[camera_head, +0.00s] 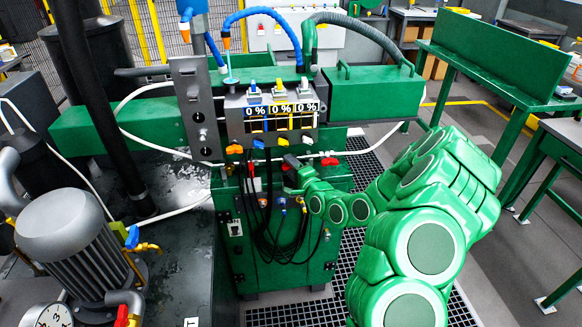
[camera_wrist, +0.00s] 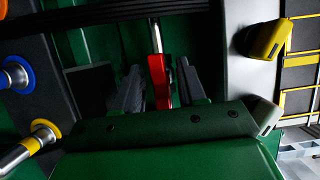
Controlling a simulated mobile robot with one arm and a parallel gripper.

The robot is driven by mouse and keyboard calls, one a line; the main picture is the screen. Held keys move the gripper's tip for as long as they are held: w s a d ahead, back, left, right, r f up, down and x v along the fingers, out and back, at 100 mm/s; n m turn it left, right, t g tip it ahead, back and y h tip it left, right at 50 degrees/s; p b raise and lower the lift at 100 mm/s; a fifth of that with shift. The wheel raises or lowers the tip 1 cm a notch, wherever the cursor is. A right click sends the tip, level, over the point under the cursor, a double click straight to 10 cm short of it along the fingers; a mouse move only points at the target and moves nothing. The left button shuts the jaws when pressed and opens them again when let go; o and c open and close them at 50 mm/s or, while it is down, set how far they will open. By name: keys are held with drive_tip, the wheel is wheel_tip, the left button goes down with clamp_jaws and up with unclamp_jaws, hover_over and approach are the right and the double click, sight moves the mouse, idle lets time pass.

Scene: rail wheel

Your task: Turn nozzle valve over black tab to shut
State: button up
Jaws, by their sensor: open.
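A red valve handle (camera_wrist: 157,80) on a thin metal stem stands between the fingers of my gripper (camera_wrist: 160,88) in the wrist view. The fingers are open, one on each side of it, with a gap visible beside it. In the head view my gripper (camera_head: 291,168) is at the front of the green machine, below the display panel, and hides the handle there. An orange valve handle (camera_head: 234,149) and another red handle (camera_head: 330,161) show to its left and right. I cannot make out the black tab for certain.
The display panel (camera_head: 281,110) reads 0 % in three columns. In the wrist view a yellow handle (camera_wrist: 268,40) is at the right; a blue-ringed nozzle (camera_wrist: 15,77) and yellow-ringed nozzle (camera_wrist: 42,132) are at the left. Black cables (camera_head: 262,225) hang below.

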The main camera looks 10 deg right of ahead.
drive_tip(key=shift+c, duration=0.3)
clamp_jaws()
drive_tip(key=shift+m, duration=0.3)
drive_tip(key=shift+f+m+t, duration=0.1)
drive_tip(key=shift+m+t, duration=0.45)
drive_tip(key=shift+m, duration=0.8)
drive_tip(key=shift+m+t, duration=0.55)
drive_tip(key=shift+m, duration=0.8)
drive_tip(key=shift+o, duration=0.3)
unclamp_jaws()
